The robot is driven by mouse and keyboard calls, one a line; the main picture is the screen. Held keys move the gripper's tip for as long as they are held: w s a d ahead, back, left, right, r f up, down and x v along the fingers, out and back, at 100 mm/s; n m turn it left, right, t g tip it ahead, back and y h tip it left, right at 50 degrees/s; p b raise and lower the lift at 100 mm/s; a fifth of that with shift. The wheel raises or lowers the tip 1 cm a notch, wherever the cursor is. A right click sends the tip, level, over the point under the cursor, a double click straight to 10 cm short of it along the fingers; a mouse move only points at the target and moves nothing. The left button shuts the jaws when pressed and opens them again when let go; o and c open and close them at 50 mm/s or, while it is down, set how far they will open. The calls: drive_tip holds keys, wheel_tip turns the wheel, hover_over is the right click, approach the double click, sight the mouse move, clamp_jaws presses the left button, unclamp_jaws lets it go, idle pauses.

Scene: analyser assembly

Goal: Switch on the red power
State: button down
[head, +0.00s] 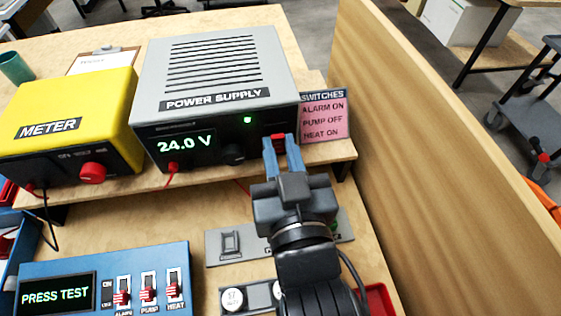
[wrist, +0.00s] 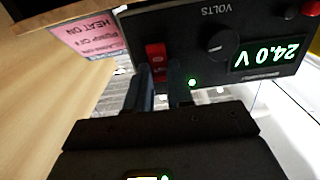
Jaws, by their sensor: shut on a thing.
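The grey power supply (head: 215,75) stands on the raised shelf, its display (head: 185,146) lit with 24.0 V and a green light (head: 247,120) glowing on its front. The red power switch (head: 278,139) is at the right end of its front panel. My gripper (head: 283,146) is at this switch, with its blue fingers shut on it. In the wrist view the picture is upside down; the red switch (wrist: 155,52) shows between and just beyond the fingertips of my gripper (wrist: 162,78). The fingers partly hide the switch, so its exact tilt is unclear.
A pink switches card (head: 325,118) stands right of the supply, before a tall wooden partition (head: 430,150). A yellow meter (head: 65,115) is on the left. A blue PRESS TEST box (head: 105,275) with several red-handled switches sits below. A grey plate (head: 225,245) lies under my arm.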

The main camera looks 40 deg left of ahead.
drive_tip(key=shift+f+t+b, duration=0.3)
drive_tip(key=shift+t+b, duration=0.1)
drive_tip(key=shift+b, duration=0.3)
drive_tip(key=shift+r+y, duration=0.1)
drive_tip(key=shift+y, duration=0.2)
drive_tip(key=shift+r, duration=0.1)
drive_tip(key=c, duration=1)
unclamp_jaws()
drive_tip(key=v, duration=0.7)
drive_tip(key=shift+s+d+b, duration=0.25)
drive_tip(key=shift+d+b, duration=0.05)
drive_tip(key=shift+b, duration=0.15)
